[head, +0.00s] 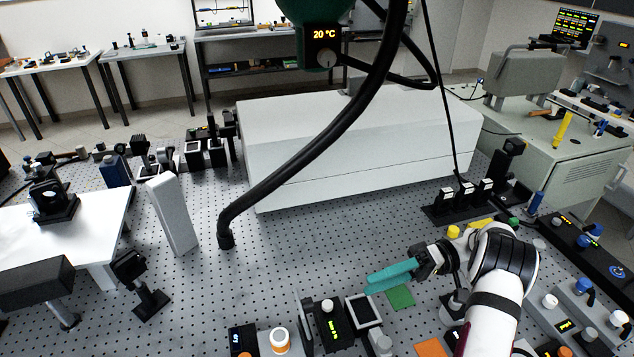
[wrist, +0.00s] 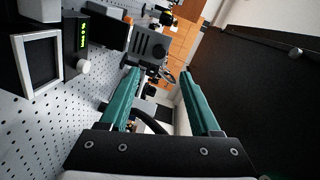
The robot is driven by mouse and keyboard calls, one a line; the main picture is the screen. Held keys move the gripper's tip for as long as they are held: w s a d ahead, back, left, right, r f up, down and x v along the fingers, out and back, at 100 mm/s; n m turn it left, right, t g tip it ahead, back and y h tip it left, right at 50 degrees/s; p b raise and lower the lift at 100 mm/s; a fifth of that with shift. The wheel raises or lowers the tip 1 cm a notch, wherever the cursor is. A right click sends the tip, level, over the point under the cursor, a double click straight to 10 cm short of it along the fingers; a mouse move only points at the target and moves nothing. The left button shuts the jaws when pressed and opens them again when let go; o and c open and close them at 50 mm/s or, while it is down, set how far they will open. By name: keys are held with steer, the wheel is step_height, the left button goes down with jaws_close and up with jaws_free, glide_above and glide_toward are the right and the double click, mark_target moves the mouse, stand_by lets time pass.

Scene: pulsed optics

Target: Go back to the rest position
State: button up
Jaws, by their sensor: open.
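My gripper (head: 388,276) has teal fingers and is at the lower right of the head view, pointing left above the perforated optical table (head: 290,235). In the wrist view my gripper (wrist: 158,95) shows its two teal fingers spread apart, with nothing held between them. My white and black arm reaches in from the bottom right of the head view. A green square (head: 401,297) lies on the table just below the fingers.
A large white box (head: 340,150) stands behind. A black hose (head: 300,160) hangs down to the table. A framed dark square (head: 363,311) and a module with a lit display (head: 328,322) stand in front of the fingers. Boxes with knobs (head: 570,310) line the right. Bare table lies left of centre.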

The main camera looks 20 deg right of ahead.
steer(key=s+a+r+m+g+h, duration=0.2)
steer(key=s+a+r+h, duration=0.3)
steer(key=a, duration=0.2)
steer(key=s+a+r+m+g+h, duration=0.1)
steer(key=s+a+r+g+h, duration=0.2)
steer(key=s+a+r+h, duration=0.25)
steer(key=s+a+f+m+t+h, duration=0.2)
steer(key=s, duration=0.3)
steer(key=s+a+f+m+t+h, duration=0.2)
steer(key=s+a+m+t, duration=0.1)
steer(key=s, duration=0.3)
steer(key=shift+s+f+m, duration=0.25)
steer(key=shift+m, duration=0.05)
